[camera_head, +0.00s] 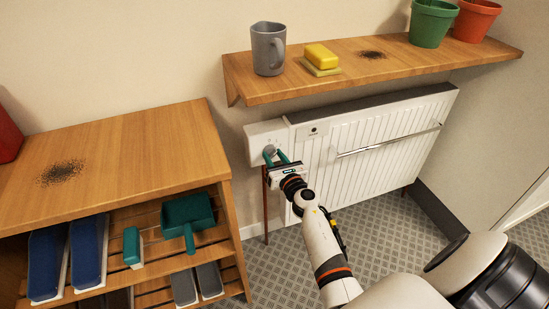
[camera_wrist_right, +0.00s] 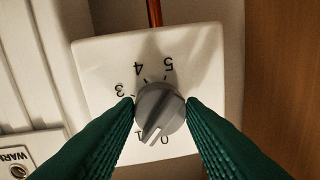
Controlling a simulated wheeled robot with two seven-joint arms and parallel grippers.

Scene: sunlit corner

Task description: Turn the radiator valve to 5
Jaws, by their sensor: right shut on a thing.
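The radiator valve is a grey round knob (camera_wrist_right: 160,112) on a white square plate (camera_wrist_right: 205,65), with printed numbers that appear upside down in the right wrist view. The knob's pale pointer line points down and slightly left there, between the 0 and the 1. The 3, 4 and 5 are readable; the 2 is hidden. In the head view the knob (camera_head: 269,151) sits at the radiator's (camera_head: 360,148) upper left. My right gripper (camera_head: 277,157) is shut on the knob, its green fingers (camera_wrist_right: 161,104) touching either side. My left gripper is not in view.
A wooden shelf (camera_head: 330,76) above the radiator holds a grey mug (camera_head: 268,48), a yellow sponge-like block (camera_head: 320,56) and green (camera_head: 432,22) and terracotta (camera_head: 477,18) pots. A wooden bench (camera_head: 130,150) with brushes and a dustpan (camera_head: 187,218) stands at left.

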